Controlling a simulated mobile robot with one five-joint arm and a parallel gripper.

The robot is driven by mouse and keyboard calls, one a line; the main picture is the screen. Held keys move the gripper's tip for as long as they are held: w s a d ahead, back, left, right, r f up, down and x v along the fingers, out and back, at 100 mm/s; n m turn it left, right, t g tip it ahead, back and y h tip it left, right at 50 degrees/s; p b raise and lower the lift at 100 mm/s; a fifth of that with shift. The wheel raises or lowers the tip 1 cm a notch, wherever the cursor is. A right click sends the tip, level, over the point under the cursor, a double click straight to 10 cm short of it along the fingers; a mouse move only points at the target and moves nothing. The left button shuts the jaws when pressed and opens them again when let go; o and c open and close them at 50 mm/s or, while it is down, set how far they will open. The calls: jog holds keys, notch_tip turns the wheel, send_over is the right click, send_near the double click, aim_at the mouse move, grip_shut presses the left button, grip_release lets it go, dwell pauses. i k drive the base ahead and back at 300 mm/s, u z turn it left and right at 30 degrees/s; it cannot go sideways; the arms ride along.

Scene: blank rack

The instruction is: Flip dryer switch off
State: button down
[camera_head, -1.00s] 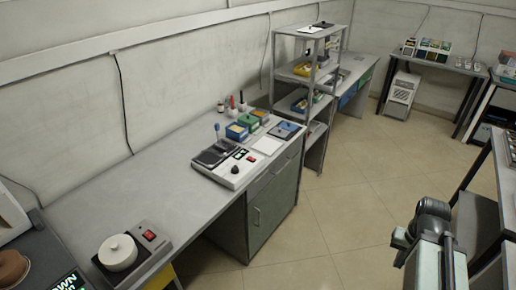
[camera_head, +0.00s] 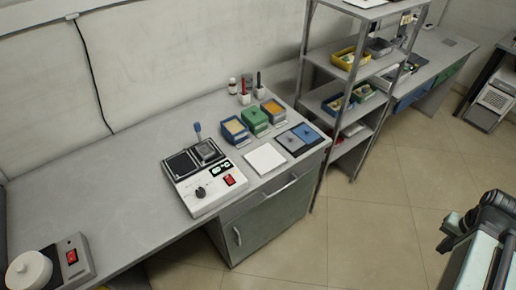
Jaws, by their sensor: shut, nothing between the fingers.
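Two bench devices carry red switches, and no label I can read tells which is the dryer. A white device (camera_head: 203,197) with a dark knob, two dark square plates and a red rocker switch (camera_head: 229,180) sits mid-bench. A grey device (camera_head: 76,274) with a round white pot (camera_head: 28,271) and a red switch (camera_head: 71,257) sits at the lower left. The on or off position of either switch is too small to tell. Part of my arm shows at the lower right, well apart from the bench; my gripper's fingertips do not show.
The grey bench (camera_head: 110,190) runs along the wall, with bare top between the devices. Coloured boxes, bottles and a white pad (camera_head: 265,158) stand right of the white device. A metal shelf unit (camera_head: 345,87) stands beyond. The tiled floor (camera_head: 370,240) is clear.

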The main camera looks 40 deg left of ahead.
aim_at(230, 180)
jog(key=z, duration=0.1)
jog(key=i, duration=0.45)
jog(key=u, duration=4.4)
jog(key=i, duration=0.55)
jog(key=u, duration=0.1)
